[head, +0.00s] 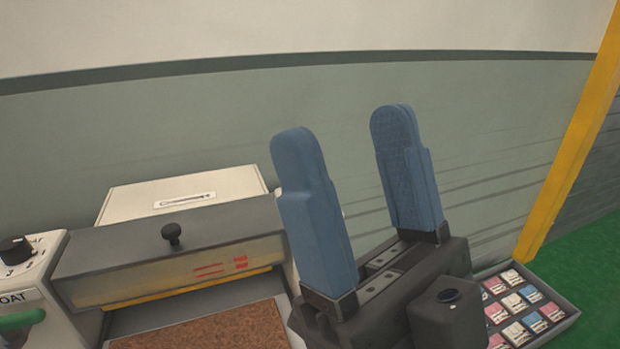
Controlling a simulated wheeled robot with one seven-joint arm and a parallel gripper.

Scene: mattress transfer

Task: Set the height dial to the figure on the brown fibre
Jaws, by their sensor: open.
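A black dial (15,249) with tick marks around it sits on top of a white box at the left edge of the head view; its setting is too small to read. A brown, speckled fibre sheet (205,330) lies in the machine at the bottom, partly cut off by the frame; I see no figure on its visible part. My gripper (343,124) is open and empty, its two blue fingers pointing up, to the right of the machine. It is well apart from the dial.
A grey cover (130,262) with a black knob (172,234) and red marks spans the machine. A green handle (22,319) is below the dial, near a partly cut "OAT" label. A tray (566,310) of small coloured cards and a yellow post (575,140) stand right.

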